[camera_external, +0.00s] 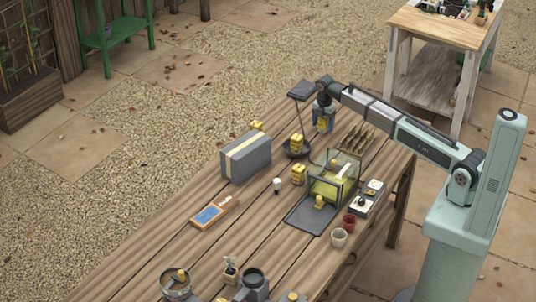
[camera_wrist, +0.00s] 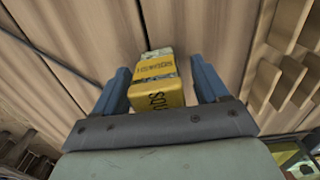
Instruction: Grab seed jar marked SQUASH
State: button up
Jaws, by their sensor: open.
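A jar with a yellow label reading SQUASH (camera_wrist: 157,68) stands on the wooden table in the wrist view, and its yellow lid also bears letters. My gripper (camera_wrist: 162,80) is open, with one blue finger on each side of the jar. There looks to be a gap at the right finger; the left finger is very close, and I cannot tell whether it touches. In the external view my gripper (camera_external: 323,106) points down at the table's far end, with yellow of the jar (camera_external: 322,123) showing between the fingers.
Another yellow jar (camera_external: 298,143) stands near the dark lamp-like stand (camera_external: 302,90), left of my gripper. A slotted wooden rack (camera_external: 356,139) is close on the right. A clear-walled case (camera_external: 335,180), a grey box (camera_external: 245,158) and more yellow jars (camera_external: 298,175) stand nearer.

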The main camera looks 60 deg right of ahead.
jog(key=c, duration=1.1)
jog(key=shift+r, duration=0.1)
